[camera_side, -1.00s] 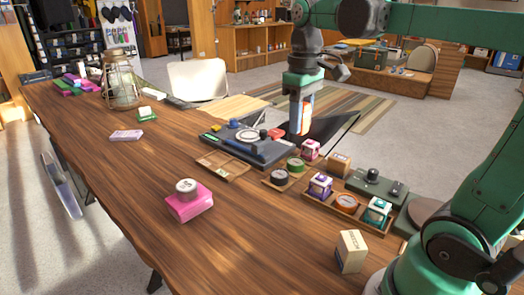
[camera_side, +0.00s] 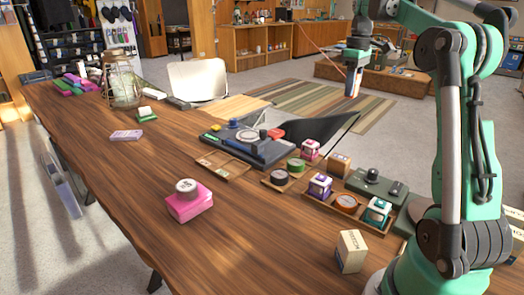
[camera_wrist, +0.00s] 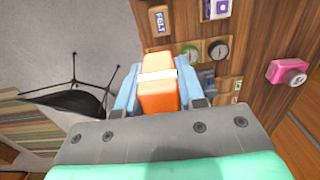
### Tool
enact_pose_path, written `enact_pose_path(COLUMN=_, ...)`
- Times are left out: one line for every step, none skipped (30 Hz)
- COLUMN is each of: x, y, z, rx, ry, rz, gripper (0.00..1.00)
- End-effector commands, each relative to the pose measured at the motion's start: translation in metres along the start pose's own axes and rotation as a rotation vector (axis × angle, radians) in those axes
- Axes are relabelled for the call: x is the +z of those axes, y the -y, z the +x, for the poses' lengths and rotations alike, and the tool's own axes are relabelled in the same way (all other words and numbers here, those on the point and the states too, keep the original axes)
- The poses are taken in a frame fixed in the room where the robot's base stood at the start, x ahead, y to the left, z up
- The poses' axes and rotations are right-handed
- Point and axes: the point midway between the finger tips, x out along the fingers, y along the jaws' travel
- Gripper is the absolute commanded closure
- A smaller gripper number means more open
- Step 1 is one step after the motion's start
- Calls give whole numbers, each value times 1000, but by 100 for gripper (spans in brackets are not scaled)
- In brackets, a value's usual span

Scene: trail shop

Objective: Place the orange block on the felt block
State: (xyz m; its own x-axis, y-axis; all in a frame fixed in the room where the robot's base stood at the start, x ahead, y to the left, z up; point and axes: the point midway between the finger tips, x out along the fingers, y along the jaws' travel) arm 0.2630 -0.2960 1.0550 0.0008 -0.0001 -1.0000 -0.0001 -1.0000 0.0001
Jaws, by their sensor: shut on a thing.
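The orange block (camera_wrist: 158,97) with a white band is pinched between the blue fingers of my gripper (camera_wrist: 160,88) in the wrist view. In the side view my gripper (camera_side: 352,82) is raised high, showing against the floor beyond the table's far edge; the block is small and partly hidden by the fingers there. The felt block (camera_wrist: 158,20) is tan with a dark "FELT" label and stands near the table edge, at the top of the wrist view. In the side view it appears to be the tan block (camera_side: 339,165). The held block is well apart from it.
A tray holds a green roll (camera_side: 296,165) and a dark roll. A dark green holder (camera_side: 372,187) is right beside the felt block. The table's front middle is mostly clear.

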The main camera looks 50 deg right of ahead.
Motion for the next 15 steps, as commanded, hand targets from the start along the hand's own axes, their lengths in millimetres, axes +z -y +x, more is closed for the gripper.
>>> enact_pose_path(x=0, y=0, z=11, rx=0, ry=0, rz=0, gripper=100)
enact_pose_path(x=0, y=0, z=17, rx=0, ry=0, rz=0, gripper=100)
enact_pose_path(x=0, y=1, z=26, rx=0, ry=0, rz=0, gripper=100)
enact_pose_path(x=0, y=0, z=33, rx=0, ry=0, rz=0, gripper=100)
enact_pose_path(x=0, y=0, z=40, rx=0, ry=0, rz=0, gripper=100)
enact_pose_path(x=0, y=0, z=50, rx=0, ry=0, rz=0, gripper=100)
enact_pose_path(x=0, y=1, z=57, rx=0, ry=0, rz=0, gripper=100)
enact_pose_path(x=0, y=0, z=65, rx=0, ry=0, rz=0, gripper=100)
enact_pose_path(x=0, y=0, z=74, rx=0, ry=0, rz=0, gripper=100)
enact_pose_path(x=0, y=1, z=82, rx=0, ry=0, rz=0, gripper=100)
enact_pose_path(x=0, y=1, z=89, rx=0, ry=0, rz=0, gripper=100)
enact_pose_path(x=0, y=0, z=98, rx=0, ry=0, rz=0, gripper=100)
enact_pose_path(x=0, y=0, z=104, rx=0, ry=0, rz=0, gripper=100)
enact_pose_path(x=0, y=1, z=109, rx=0, ry=0, rz=0, gripper=100)
enact_pose_path(x=0, y=1, z=116, rx=0, ry=0, rz=0, gripper=100)
